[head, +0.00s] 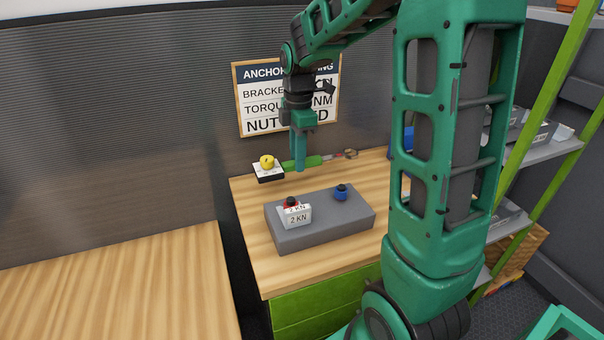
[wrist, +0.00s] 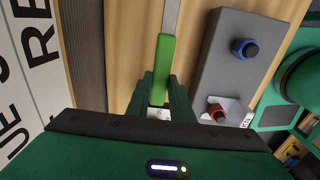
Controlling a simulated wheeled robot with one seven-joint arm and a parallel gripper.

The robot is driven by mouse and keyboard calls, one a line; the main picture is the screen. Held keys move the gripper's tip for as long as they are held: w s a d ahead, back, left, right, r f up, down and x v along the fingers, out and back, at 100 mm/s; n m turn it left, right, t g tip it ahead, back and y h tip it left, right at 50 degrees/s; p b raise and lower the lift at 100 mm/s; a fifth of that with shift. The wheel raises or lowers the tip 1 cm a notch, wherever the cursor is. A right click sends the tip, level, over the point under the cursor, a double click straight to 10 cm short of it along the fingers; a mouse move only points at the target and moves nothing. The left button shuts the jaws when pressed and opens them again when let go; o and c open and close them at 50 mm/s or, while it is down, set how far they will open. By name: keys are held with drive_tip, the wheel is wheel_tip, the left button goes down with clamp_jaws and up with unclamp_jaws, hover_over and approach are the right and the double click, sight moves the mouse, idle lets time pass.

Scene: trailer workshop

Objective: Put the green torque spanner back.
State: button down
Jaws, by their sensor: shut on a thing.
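The green torque spanner (head: 314,161) lies roughly level across the back of the wooden bench, its head end to the right. My gripper (head: 300,168) points down and is shut on the green handle near its left end. In the wrist view, the fingers (wrist: 163,98) are on both sides of the green handle (wrist: 162,62), and the grey shaft (wrist: 171,15) runs out of the top of the picture. I cannot tell whether the spanner touches the bench or hangs just above it.
A grey block (head: 335,229) with a blue knob (head: 341,192), a red knob (head: 291,202) and "2 KN" labels stands in front. A yellow knob (head: 267,161) on a small black-and-white box is by the handle's left end. A sign (head: 246,110) hangs behind. The front-left bench (head: 120,290) is clear.

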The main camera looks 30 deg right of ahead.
hover_over(308, 180)
wheel_tip(308, 180, down, 3)
drive_tip(key=shift+f, duration=2)
drive_tip(key=shift+f, duration=0.1)
drive_tip(key=c, duration=1.6)
unclamp_jaws()
drive_tip(key=shift+s, duration=0.1)
drive_tip(key=shift+o, duration=0.2)
